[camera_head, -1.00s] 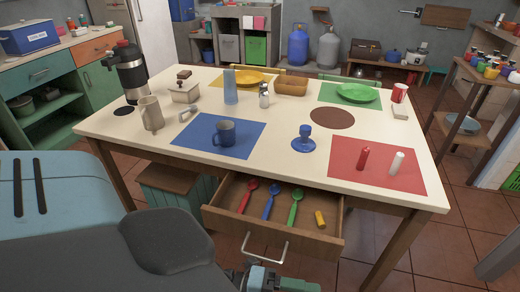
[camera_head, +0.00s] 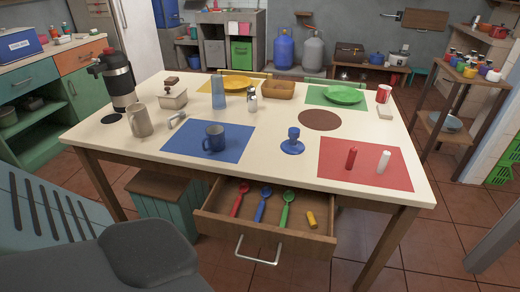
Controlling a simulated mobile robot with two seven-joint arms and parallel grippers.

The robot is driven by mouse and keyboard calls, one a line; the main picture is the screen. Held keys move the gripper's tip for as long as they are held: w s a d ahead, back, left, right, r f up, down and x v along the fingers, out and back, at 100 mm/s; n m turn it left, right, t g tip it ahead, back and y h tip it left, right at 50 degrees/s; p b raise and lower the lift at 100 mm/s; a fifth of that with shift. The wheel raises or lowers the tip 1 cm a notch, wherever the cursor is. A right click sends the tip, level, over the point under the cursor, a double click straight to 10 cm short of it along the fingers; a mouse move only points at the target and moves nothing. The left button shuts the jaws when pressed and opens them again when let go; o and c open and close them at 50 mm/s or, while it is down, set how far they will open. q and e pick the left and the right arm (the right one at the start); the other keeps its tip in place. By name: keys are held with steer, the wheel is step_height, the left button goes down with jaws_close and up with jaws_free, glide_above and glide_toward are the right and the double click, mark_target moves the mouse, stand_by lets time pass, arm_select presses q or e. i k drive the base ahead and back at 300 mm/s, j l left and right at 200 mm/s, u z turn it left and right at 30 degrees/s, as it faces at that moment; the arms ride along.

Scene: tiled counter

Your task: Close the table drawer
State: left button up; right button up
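The table drawer (camera_head: 318,247) is pulled open at the front of the cream-topped table (camera_head: 262,172). Its metal handle (camera_head: 258,260) sticks out from the wooden front, with nothing touching it in view. Inside lie a red spoon (camera_head: 240,197), a blue spoon (camera_head: 262,204), a green spoon (camera_head: 285,209) and a yellow piece (camera_head: 311,219).
A teal stool (camera_head: 166,211) with a wooden top stands under the table, left of the drawer. Table legs flank the drawer, the right one (camera_head: 387,249) close by. Tiled floor (camera_head: 455,225) is free at the right. Mats, cups and dishes cover the tabletop.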

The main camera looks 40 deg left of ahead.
mark_target(298, 239)
steer(key=i+l, duration=0.1)
steer(key=i, duration=0.25)
steer(key=u, duration=1.55)
steer(key=l+u, duration=0.1)
steer(key=k+l, duration=0.05)
steer(key=l, duration=0.05)
